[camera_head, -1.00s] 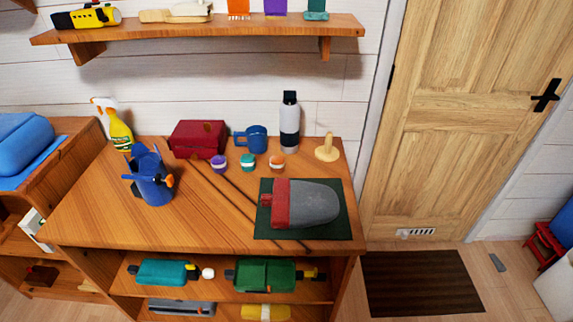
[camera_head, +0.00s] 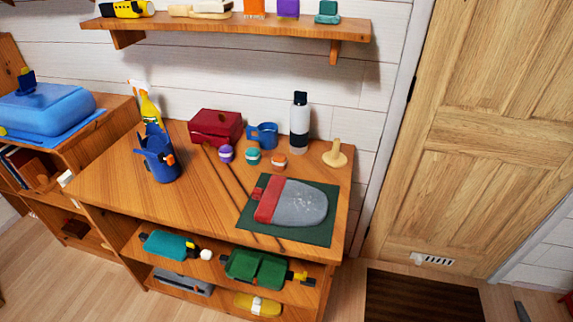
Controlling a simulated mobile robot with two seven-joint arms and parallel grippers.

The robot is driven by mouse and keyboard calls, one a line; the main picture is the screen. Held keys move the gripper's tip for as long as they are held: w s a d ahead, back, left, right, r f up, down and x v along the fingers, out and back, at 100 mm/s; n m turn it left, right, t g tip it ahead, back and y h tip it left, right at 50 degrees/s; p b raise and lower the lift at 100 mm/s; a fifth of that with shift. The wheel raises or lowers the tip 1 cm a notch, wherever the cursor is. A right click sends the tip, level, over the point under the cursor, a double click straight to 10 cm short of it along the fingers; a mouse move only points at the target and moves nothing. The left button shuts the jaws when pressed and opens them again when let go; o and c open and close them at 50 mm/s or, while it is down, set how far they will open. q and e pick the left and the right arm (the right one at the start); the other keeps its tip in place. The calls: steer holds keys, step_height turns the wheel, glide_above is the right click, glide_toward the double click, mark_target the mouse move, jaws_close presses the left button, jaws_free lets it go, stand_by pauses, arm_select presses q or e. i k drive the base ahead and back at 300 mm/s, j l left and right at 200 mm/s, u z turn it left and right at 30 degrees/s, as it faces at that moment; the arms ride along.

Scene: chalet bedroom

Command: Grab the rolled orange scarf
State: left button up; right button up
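No thing in view is clearly a rolled orange scarf. An orange item (camera_head: 254,8) stands on the wall shelf (camera_head: 225,28), left of a purple item (camera_head: 288,8). Its top is cut off by the picture's upper edge, so I cannot tell whether it is the scarf. Neither of my grippers is in view.
Below stands a wooden cabinet (camera_head: 110,185) with a blue holder (camera_head: 160,160), a red box (camera_head: 215,127), a bottle (camera_head: 299,122) and small jars on top. Its lower shelves hold teal, green and yellow items. A door (camera_head: 480,130) and dark mat (camera_head: 415,297) are right.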

mark_target(279, 160)
steer(key=k+l+u, duration=0.1)
steer(key=l+u, duration=0.15)
steer(key=l, duration=0.65)
steer(key=l+u, duration=0.3)
steer(key=l, duration=0.65)
steer(key=i+l+u, duration=0.1)
steer(key=l, duration=0.2)
steer(key=i+l+u, duration=0.1)
steer(key=l, duration=0.2)
steer(key=i+l+u, duration=0.1)
steer(key=l, duration=0.2)
steer(key=i+l+u, duration=0.15)
steer(key=i+l, duration=0.45)
steer(key=l, duration=0.15)
